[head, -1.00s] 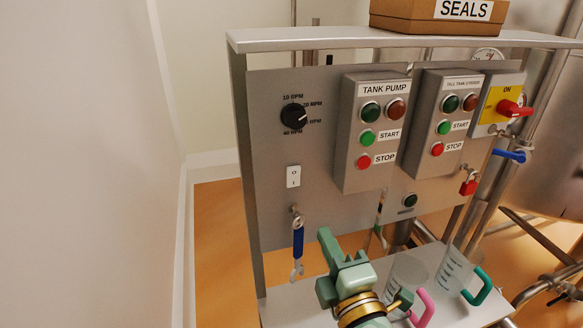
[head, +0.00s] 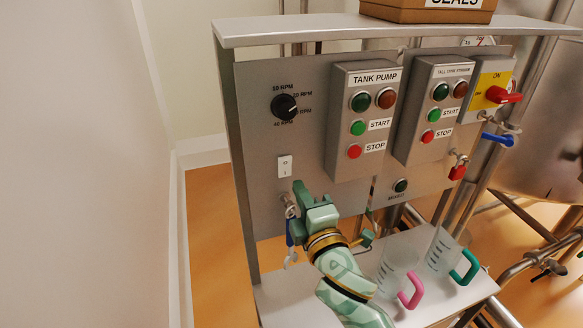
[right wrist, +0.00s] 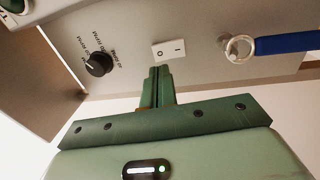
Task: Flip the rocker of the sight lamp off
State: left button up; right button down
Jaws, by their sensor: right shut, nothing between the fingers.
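The white rocker (head: 285,166) is on the grey panel, below the black speed knob. In the right wrist view the rocker (right wrist: 168,49) shows its O mark on the knob side and its line mark on the blue-handle side. I cannot tell which half is pressed in. My right gripper (head: 299,188) is shut and empty, just below and right of the rocker in the head view. In the right wrist view its fingertips (right wrist: 159,70) are close to the rocker's edge; I cannot tell if they touch. My left gripper is not in view.
The black knob (head: 285,106) is above the rocker. The tank pump box (head: 362,120) juts out at right. Jugs with pink (head: 411,291) and green (head: 466,268) handles stand on the lower shelf.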

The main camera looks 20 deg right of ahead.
aim_at(287, 163)
jog(key=w, duration=0.5)
jog(key=shift+w+a+r+p, duration=0.1)
jog(key=shift+w+r+p, duration=0.15)
jog(key=shift+r+p, duration=0.15)
jog(key=shift+w, duration=0.3)
jog(key=shift+f, duration=0.1)
